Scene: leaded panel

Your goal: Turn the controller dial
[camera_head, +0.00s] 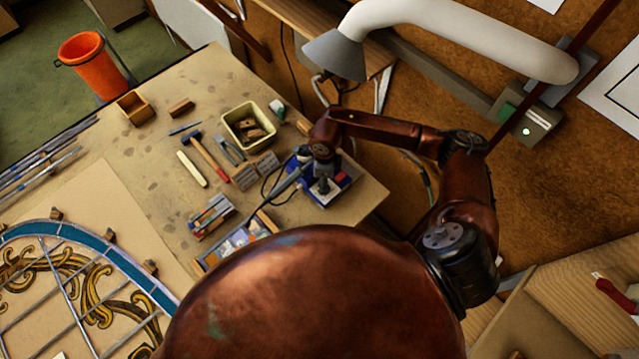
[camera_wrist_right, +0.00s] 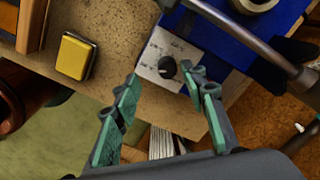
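The controller is a blue box (camera_head: 345,183) at the right end of the workbench in the head view, partly hidden by my right arm. In the right wrist view, the blue box (camera_wrist_right: 225,35) has a pale metal plate with printed marks, and on it is the small black dial (camera_wrist_right: 167,68). My right gripper (camera_wrist_right: 163,76) is open, with green-padded fingers on either side of the dial in the picture. No contact with the dial shows, and the exact gap is unclear. My left gripper is not in view.
A yellow block (camera_wrist_right: 75,55) lies beside the controller. A dark cable and a soldering iron (camera_head: 290,180) lie close to it in the head view. A cream bin (camera_head: 246,120), hammer (camera_head: 208,158) and leaded panel (camera_head: 90,258) occupy the bench.

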